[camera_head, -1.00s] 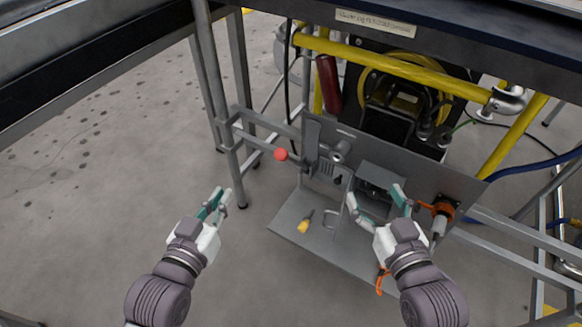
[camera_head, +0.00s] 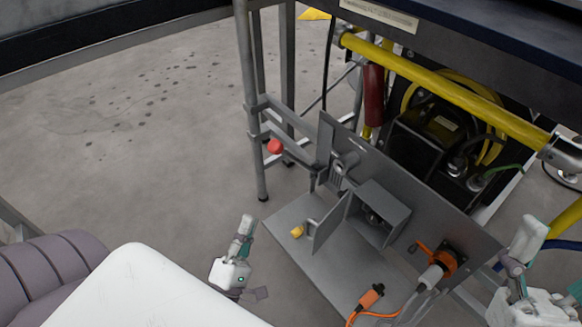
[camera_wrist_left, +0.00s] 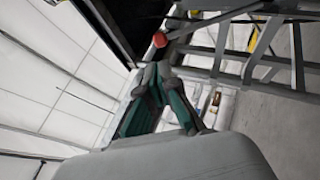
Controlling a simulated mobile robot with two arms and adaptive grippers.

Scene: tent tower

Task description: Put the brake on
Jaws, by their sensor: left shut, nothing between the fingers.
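A red ball knob (camera_head: 275,146) sits on the end of a grey lever at the left side of the metal panel, beside the table leg. It also shows in the left wrist view (camera_wrist_left: 160,40), just beyond my fingertips. My left gripper (camera_head: 246,224) is shut and empty. In the head view it appears below and a little left of the knob, apart from it. In the left wrist view its fingertips (camera_wrist_left: 155,72) meet in a point. My right gripper (camera_head: 548,258) is at the right edge, partly cut off, with its fingers apart, near the orange connector.
The grey panel (camera_head: 440,195) carries an open box (camera_head: 385,215) and an orange connector (camera_head: 440,262) with a cable. Table legs (camera_head: 262,170) stand beside the knob. The floor at left is clear.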

